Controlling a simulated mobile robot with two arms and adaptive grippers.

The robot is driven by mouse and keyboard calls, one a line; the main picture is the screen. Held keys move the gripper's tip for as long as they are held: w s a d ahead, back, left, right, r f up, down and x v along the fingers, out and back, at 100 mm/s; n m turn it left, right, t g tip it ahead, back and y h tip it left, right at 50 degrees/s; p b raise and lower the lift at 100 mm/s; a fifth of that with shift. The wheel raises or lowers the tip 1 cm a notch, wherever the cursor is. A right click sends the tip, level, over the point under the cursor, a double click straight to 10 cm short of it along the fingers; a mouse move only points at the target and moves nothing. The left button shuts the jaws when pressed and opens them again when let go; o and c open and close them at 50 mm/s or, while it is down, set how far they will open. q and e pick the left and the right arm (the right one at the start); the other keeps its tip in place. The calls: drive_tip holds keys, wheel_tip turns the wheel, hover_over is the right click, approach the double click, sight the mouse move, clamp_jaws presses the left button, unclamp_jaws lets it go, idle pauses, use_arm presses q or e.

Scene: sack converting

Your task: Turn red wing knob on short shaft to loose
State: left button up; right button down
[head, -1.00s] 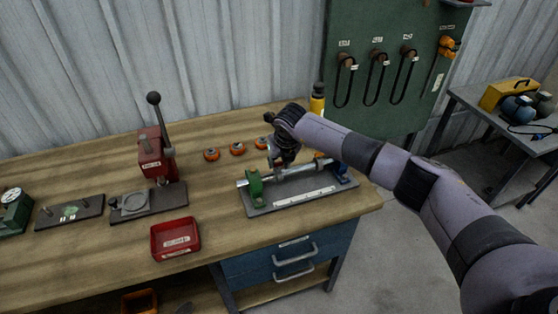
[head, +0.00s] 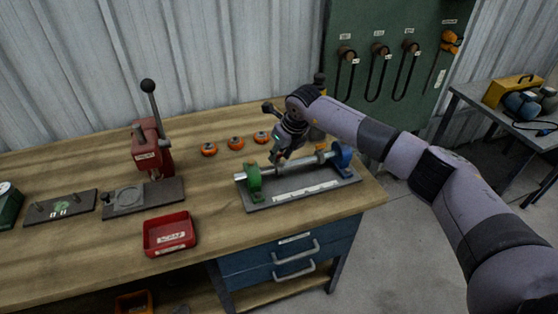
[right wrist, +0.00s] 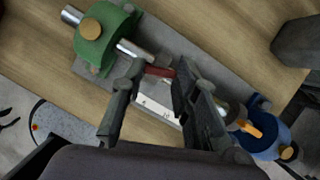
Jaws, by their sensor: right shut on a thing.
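A short metal shaft (right wrist: 133,49) lies in a fixture on the bench, held at one end in a green block (right wrist: 102,37) and running toward a blue block (right wrist: 265,132). The red wing knob (right wrist: 158,71) shows in the right wrist view as a small red bar by the shaft. My right gripper (right wrist: 157,72) is shut on it, one dark finger at each end. In the head view the right gripper (head: 278,158) is tilted over the middle of the shaft and hides the knob. My left gripper is not in view.
The fixture's grey base plate (head: 262,205) has a white scale strip (head: 306,191) along its front. Several orange round parts, such as this one (head: 236,143), lie behind. A red lever press (head: 147,150) and a red tray (head: 170,234) stand left. An orange handle (right wrist: 249,128) is near the blue block.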

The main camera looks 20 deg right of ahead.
drive_tip(key=n+b, duration=0.2)
drive_tip(key=n+y+b, duration=0.1)
drive_tip(key=b, duration=0.1)
drive_tip(key=shift+w+d+f+n+g, duration=0.2)
drive_tip(key=shift+n+g, duration=0.1)
drive_tip(key=shift+n, duration=0.1)
drive_tip(key=n+g+y+b, duration=0.1)
drive_tip(key=n+b, duration=0.1)
drive_tip(key=n, duration=0.1)
drive_tip(key=shift+r+n+b, duration=0.1)
drive_tip(key=shift+n+b, duration=0.2)
drive_tip(key=shift+b, duration=0.1)
drive_tip(key=n+b, duration=0.1)
drive_tip(key=n+g, duration=0.1)
drive_tip(key=n, duration=0.1)
drive_tip(key=shift+w+r+n+y+b, duration=0.1)
drive_tip(key=shift+w+n+y+b, duration=0.1)
drive_tip(key=shift+n+y+b, duration=0.15)
drive_tip(key=shift+n+g, duration=0.7)
drive_tip(key=shift+n, duration=0.45)
drive_tip(key=shift+d+n+b, duration=0.1)
drive_tip(key=shift+n+b, duration=0.25)
drive_tip(key=shift+n, duration=0.05)
drive_tip(key=c, duration=1.2)
unclamp_jaws()
drive_tip(key=shift+c, duration=0.2)
